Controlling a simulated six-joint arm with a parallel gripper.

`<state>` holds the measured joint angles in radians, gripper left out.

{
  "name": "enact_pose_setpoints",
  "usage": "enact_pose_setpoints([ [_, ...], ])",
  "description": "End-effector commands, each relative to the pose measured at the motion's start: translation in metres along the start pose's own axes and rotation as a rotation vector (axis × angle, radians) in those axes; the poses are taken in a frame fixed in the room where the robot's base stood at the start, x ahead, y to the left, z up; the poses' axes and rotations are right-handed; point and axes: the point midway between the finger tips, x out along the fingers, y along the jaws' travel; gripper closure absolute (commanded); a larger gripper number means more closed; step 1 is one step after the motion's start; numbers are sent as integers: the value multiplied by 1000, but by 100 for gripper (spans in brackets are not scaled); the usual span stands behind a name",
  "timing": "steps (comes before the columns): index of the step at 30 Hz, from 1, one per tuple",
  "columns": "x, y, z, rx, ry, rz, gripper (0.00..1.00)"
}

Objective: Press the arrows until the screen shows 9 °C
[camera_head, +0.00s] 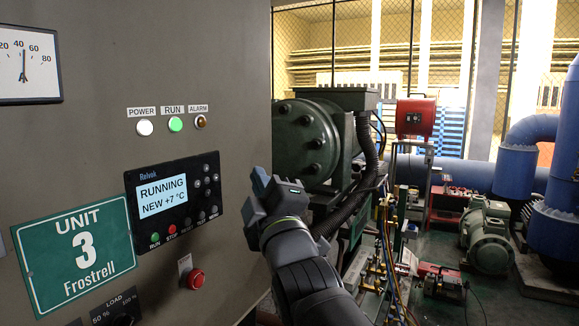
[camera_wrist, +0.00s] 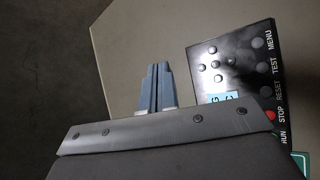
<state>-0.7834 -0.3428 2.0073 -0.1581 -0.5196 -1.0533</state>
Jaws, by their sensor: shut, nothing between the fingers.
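The black controller (camera_head: 175,203) is on the grey cabinet front, with a lit screen (camera_head: 162,196) reading "RUNNING" and "NEW +7 °C". Its small round arrow buttons (camera_head: 206,186) sit to the right of the screen; their markings are too small to read. In the wrist view the controller (camera_wrist: 240,85) is at the right, with the button cluster (camera_wrist: 215,65) near its upper left and the screen mostly hidden by my gripper body. My gripper (camera_head: 256,180) is shut and empty, to the right of the controller. Its closed fingertips (camera_wrist: 157,68) are left of the buttons, apart from them in the picture.
A green "UNIT 3 Frostrell" sign (camera_head: 75,251) is at the lower left. Three indicator lamps (camera_head: 175,124) sit above, the RUN lamp lit green. Machinery (camera_head: 310,140) stands behind, right of the cabinet edge.

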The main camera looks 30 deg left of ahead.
Motion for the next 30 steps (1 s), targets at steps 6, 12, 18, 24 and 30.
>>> enact_pose_setpoints([
  [6, 0, 0, 0, -25, 9, 12, 100],
  [12, 0, 0, 0, -23, 9, 11, 100],
  [18, 8, -6, -6, -20, 12, 9, 100],
  [24, 27, -20, -20, -19, 12, 7, 100],
  [30, 46, -34, -34, -19, 10, 8, 100],
])
